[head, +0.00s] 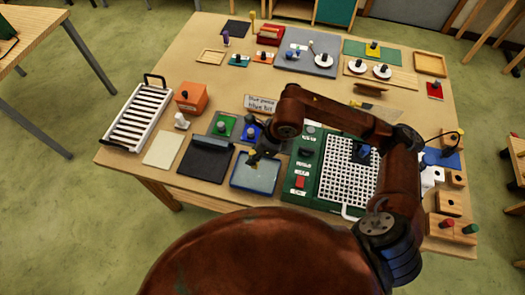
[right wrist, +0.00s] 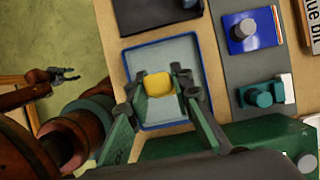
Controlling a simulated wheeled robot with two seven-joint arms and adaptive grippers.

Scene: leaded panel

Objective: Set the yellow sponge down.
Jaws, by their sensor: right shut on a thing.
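The yellow sponge (right wrist: 158,84) sits between the fingertips of my right gripper (right wrist: 160,88), which is shut on it. Below it in the right wrist view is a shallow pale-blue tray with a dark blue rim (right wrist: 203,60). In the head view the right gripper (head: 262,158) is over the back part of this tray (head: 255,180), and the sponge is mostly hidden there. I cannot tell whether the sponge touches the tray. My left gripper (right wrist: 65,75) shows small in the right wrist view, apart from the table, with its fingers spread and empty.
A black box-like tray (head: 205,160) stands left of the blue-rimmed tray. A green panel with a white grid (head: 348,185) lies to its right. Green and blue plates with knobs (head: 225,125) are behind it. A white rack (head: 137,113) stands at the table's left.

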